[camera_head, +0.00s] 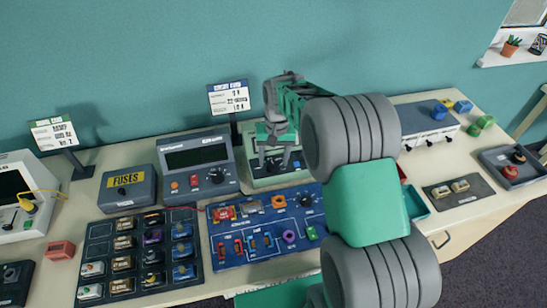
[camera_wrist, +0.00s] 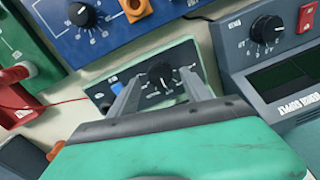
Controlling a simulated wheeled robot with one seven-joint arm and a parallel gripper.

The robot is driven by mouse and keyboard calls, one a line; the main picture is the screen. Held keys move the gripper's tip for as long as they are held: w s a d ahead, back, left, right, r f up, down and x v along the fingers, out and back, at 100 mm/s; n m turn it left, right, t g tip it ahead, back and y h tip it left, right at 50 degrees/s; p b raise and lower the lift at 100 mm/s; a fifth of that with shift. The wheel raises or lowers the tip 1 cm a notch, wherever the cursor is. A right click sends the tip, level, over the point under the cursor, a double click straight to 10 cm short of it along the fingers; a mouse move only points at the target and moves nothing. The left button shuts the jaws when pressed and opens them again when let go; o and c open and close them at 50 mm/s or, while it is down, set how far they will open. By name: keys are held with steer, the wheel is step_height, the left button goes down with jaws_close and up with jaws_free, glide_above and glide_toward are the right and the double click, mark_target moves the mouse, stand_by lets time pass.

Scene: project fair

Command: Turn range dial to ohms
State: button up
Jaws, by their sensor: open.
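A black round dial (camera_wrist: 160,74) with a pale pointer sits on a small pale-green meter panel (camera_wrist: 181,56), with white scale marks around it. I take this to be the range dial; its labels are too small to read. My gripper (camera_wrist: 161,79) is open, with one finger on each side of the dial in the wrist view. I cannot tell whether the fingers touch it. In the head view my gripper (camera_head: 273,162) points down over the pale-green meter (camera_head: 262,183), and my arm covers part of it.
A grey power supply (camera_head: 197,160) with its own dial stands close to the left. A blue circuit board (camera_head: 225,258) with knobs and blocks lies in front. A FUSES box (camera_head: 128,189), a dark parts tray (camera_head: 100,235) and sign cards (camera_head: 229,98) are also on the table.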

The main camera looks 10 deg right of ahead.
steer(key=shift+f, duration=0.8)
steer(key=shift+c, duration=0.3)
jaws_close()
